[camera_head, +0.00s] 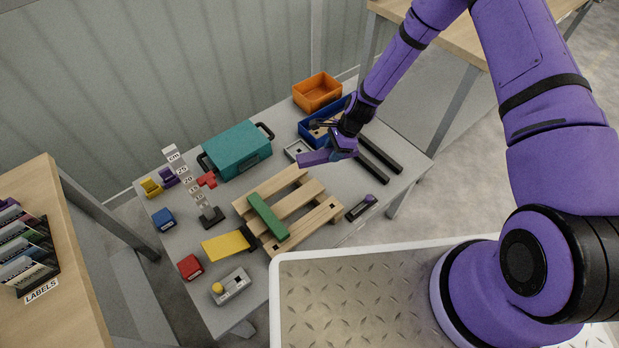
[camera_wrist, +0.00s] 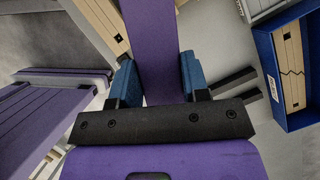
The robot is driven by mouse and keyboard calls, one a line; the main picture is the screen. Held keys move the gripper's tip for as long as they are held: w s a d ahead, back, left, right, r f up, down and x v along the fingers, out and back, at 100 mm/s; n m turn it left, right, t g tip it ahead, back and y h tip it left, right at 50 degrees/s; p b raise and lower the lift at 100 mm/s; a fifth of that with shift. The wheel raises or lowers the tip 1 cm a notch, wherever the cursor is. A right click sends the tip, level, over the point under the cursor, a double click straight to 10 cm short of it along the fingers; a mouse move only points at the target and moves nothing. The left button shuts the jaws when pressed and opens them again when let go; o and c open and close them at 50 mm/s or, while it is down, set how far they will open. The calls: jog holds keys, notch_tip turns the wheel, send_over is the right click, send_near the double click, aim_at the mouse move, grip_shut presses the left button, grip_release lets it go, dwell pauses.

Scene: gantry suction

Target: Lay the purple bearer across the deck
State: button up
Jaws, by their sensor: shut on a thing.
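The purple bearer (camera_head: 314,158) is held in my gripper (camera_head: 340,147), above the table to the right of the pallet-like wooden deck (camera_head: 318,214). In the wrist view the bearer (camera_wrist: 149,35) runs up between the two blue fingers of my gripper (camera_wrist: 160,80), which are shut on it. In the head view the bearer points left, its end near the deck's upper right corner and apart from it. A green bearer (camera_head: 267,216) lies across the deck slats near the deck's left side. Part of the bearer is hidden by my gripper.
A blue tray (camera_head: 310,138) holds wooden boards, one cracked in the wrist view. Two black bars (camera_head: 381,154) lie to the right. A teal case (camera_head: 236,150), orange bin (camera_head: 318,90), height gauge (camera_head: 210,214), yellow-bladed tool (camera_head: 226,245) and grey button box (camera_head: 233,286) surround the deck.

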jog(key=s+a+f+m+t+h, duration=0.2)
jog(key=s+a+f+m+t, duration=0.2)
jog(key=a+m, duration=0.4)
jog(key=shift+s+a+f+m+t, duration=0.25)
jog(key=shift+s+f+m, duration=0.8)
jog(key=shift+m, duration=1.65)
jog(key=shift+w+d+f, duration=0.1)
jog(key=shift+w+f, duration=0.05)
jog(key=shift+w, duration=0.15)
send_over(306, 193)
jog(key=s, duration=0.1)
jog(key=shift+s+d+f, duration=0.1)
jog(key=shift+d+f, duration=0.1)
jog(key=shift+f, duration=1.25)
jog(key=shift+s+d+f, duration=0.1)
jog(key=shift+d+f, duration=0.05)
jog(key=shift+f, duration=1.3)
jog(key=shift+f, duration=1.05)
jog(key=o, duration=1.1)
jog(key=shift+c, duration=0.2)
jog(key=v, duration=1)
jog(key=shift+r, duration=0.4)
